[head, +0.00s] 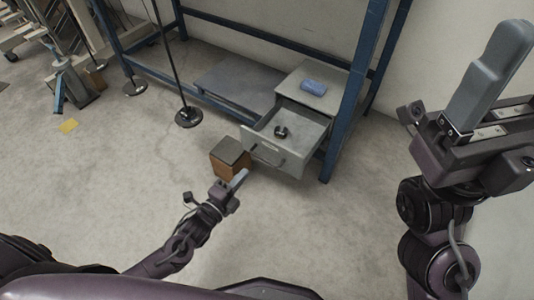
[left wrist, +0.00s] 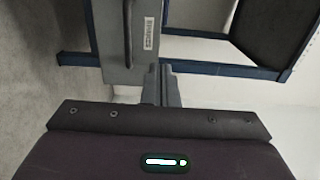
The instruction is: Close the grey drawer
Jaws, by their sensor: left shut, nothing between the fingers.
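The grey drawer (head: 271,153) stands pulled out of a small grey cabinet (head: 303,80) under a blue frame. Its front, with a bar handle, faces me. In the left wrist view, the grey drawer front (left wrist: 145,62) fills the upper middle, with the dark handle (left wrist: 128,35) and a label on it. My left gripper (head: 243,174) is shut and empty, low in front of the drawer and beside a brown box. Its fingertips (left wrist: 161,68) appear by the panel's lower right edge; I cannot tell whether they touch. My right gripper (head: 505,50) is raised at the right, far from the drawer.
A brown box (head: 228,165) with a dark top stands on the floor just left of the drawer. A black round object (head: 281,132) lies inside the drawer. A blue item (head: 313,87) lies on the cabinet. A blue frame post (head: 351,110) rises at right. The front floor is clear.

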